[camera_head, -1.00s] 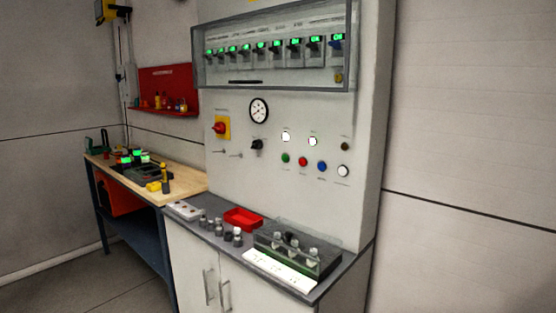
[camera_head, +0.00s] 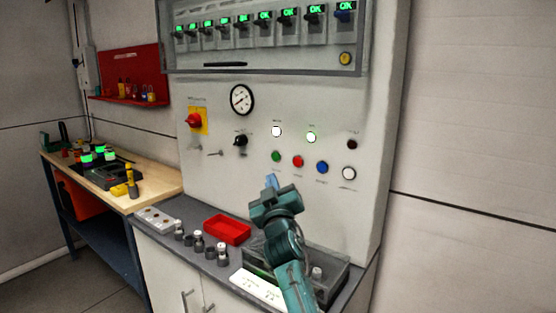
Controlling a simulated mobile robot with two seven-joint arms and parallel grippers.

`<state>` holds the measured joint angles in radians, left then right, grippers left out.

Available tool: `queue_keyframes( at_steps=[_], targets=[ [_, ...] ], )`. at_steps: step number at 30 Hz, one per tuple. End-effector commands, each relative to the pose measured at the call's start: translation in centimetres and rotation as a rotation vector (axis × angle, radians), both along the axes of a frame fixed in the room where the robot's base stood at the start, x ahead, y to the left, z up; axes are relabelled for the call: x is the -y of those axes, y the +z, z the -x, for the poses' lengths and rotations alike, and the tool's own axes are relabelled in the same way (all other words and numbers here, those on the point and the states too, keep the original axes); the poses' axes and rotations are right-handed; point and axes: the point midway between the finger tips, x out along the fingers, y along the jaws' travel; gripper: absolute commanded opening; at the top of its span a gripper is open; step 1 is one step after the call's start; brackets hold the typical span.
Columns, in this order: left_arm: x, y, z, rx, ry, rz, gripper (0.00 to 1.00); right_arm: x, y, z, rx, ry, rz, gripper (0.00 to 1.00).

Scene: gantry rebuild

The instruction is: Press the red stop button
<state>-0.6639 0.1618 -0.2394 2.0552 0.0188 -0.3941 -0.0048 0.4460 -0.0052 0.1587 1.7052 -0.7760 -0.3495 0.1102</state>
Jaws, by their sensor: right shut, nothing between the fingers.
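The red stop button (camera_head: 298,161) is a small round button on the upright grey panel (camera_head: 230,178). It sits in a row between a green button (camera_head: 276,156) on its left and a blue button (camera_head: 322,167) on its right. My right gripper (camera_head: 271,182) shows in the head view in front of the panel, below and slightly left of the red button. It is shut and empty, with its fingertips pointing up toward the button row. I cannot tell how far the tips are from the panel. My left gripper is not in view.
A red-and-yellow rotary switch (camera_head: 195,120), a gauge (camera_head: 242,99) and a black knob (camera_head: 240,140) are on the panel. A white button (camera_head: 349,173) ends the row. Below, the counter carries a red tray (camera_head: 228,230) and a clear-covered box (camera_head: 335,275), partly hidden by my arm.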

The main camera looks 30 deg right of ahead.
Motion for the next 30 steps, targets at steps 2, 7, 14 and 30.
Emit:
queue_keyframes(
  at_steps=[2, 7, 14, 30],
  targets=[
    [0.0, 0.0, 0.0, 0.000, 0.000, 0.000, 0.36, 0.2, 0.4, -0.1, 0.006, -0.006, 0.002, 0.00],
    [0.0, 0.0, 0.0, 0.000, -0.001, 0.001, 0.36, 0.2, 0.5, -0.1, 0.008, -0.008, 0.003, 0.00],
    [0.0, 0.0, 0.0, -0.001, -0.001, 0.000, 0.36, 0.3, 0.5, -0.1, 0.008, -0.007, 0.003, 0.00],
    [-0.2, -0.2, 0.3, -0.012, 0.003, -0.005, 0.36, 6.2, 0.5, -2.6, 0.007, -0.009, 0.005, 0.00]
  ],
)
